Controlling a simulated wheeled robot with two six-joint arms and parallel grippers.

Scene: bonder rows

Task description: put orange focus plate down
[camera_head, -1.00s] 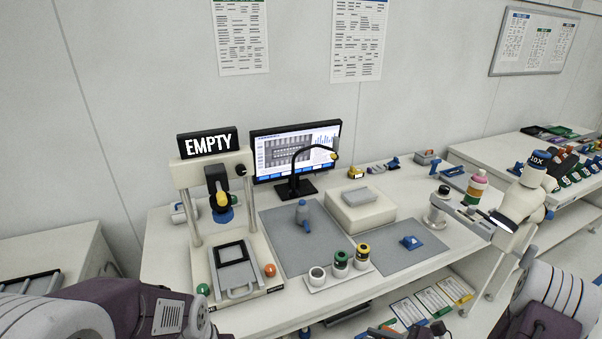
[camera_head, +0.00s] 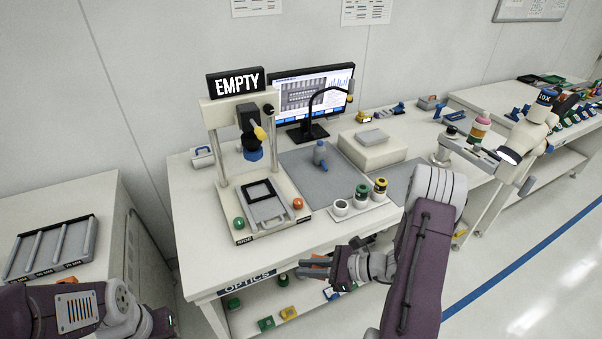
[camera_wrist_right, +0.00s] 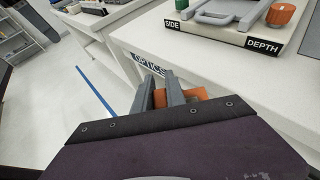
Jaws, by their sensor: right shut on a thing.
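My right gripper (camera_head: 316,266) hangs in front of the bench's front edge in the head view, below the tabletop. In the right wrist view its two grey fingers (camera_wrist_right: 160,94) are shut on the orange focus plate (camera_wrist_right: 196,94), which shows between and to the right of them. The plate is in the air before the bench front, near the OPTICS label (camera_wrist_right: 149,64). In the head view the plate is too small and covered to make out well. My left arm comes in at the lower left, and its gripper's jaws do not show.
A stand with an EMPTY sign (camera_head: 236,83) and a grey stage plate (camera_head: 268,206) is on the bench (camera_head: 203,275). A white tray (camera_head: 366,209) of small pots sits to its right. A slotted rack (camera_head: 50,251) lies on the left cabinet. Coloured plates lie on the lower shelf.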

